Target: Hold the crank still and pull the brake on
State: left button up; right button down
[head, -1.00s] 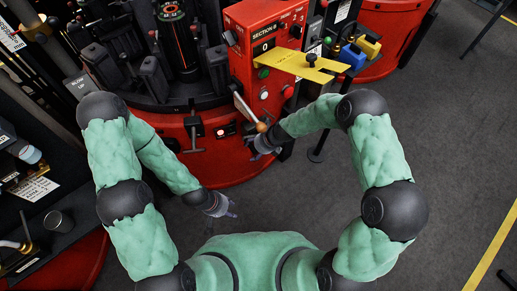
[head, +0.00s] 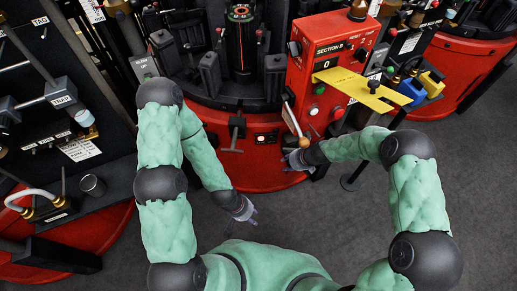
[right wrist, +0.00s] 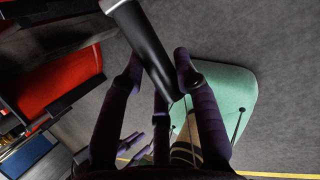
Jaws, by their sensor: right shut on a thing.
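A metal lever (head: 293,115) with a wooden knob (head: 303,142) slants down the left side of the red control box (head: 330,50). My right gripper (head: 297,160) is just below the knob in the head view. In the right wrist view its fingers (right wrist: 160,85) are shut on a black bar (right wrist: 145,45). I cannot tell whether this bar is the crank or the brake. A dark T-shaped handle (head: 236,128) is on the front of the red round base (head: 270,180). My left gripper (head: 247,212) hangs low over the floor, apart from the machine, and looks open and empty.
A yellow plate (head: 365,88) juts from the control box. Blue (head: 411,91) and yellow (head: 432,85) blocks are to its right. A thin stand (head: 350,180) rises from the floor near my right forearm. A grey cup (head: 92,185) is on the left bench. The floor at right is clear.

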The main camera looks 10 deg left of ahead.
pick_arm(q)
jog(key=w+a+r+m+t+y, duration=0.1)
jog(key=w+a+r+m, duration=0.1)
jog(key=w+a+r, duration=0.6)
jog(key=w+a+r+m+t+y, duration=0.15)
jog(key=w+a+r, duration=0.4)
jog(key=a, duration=0.55)
jog(key=w+a+r+m+t+y, duration=0.1)
jog(key=w+a+r+m+t, duration=0.15)
jog(key=w+a+r, duration=0.5)
jog(key=shift+g, duration=0.4)
jog(key=x, duration=0.3)
jog(key=s+x, duration=0.1)
jog(key=x, duration=0.3)
jog(key=a+x, duration=0.1)
jog(key=x, duration=0.3)
jog(key=shift+s+f, duration=0.25)
jog(key=shift+f, duration=0.1)
grip_shut()
jog(key=shift+a+r, duration=0.1)
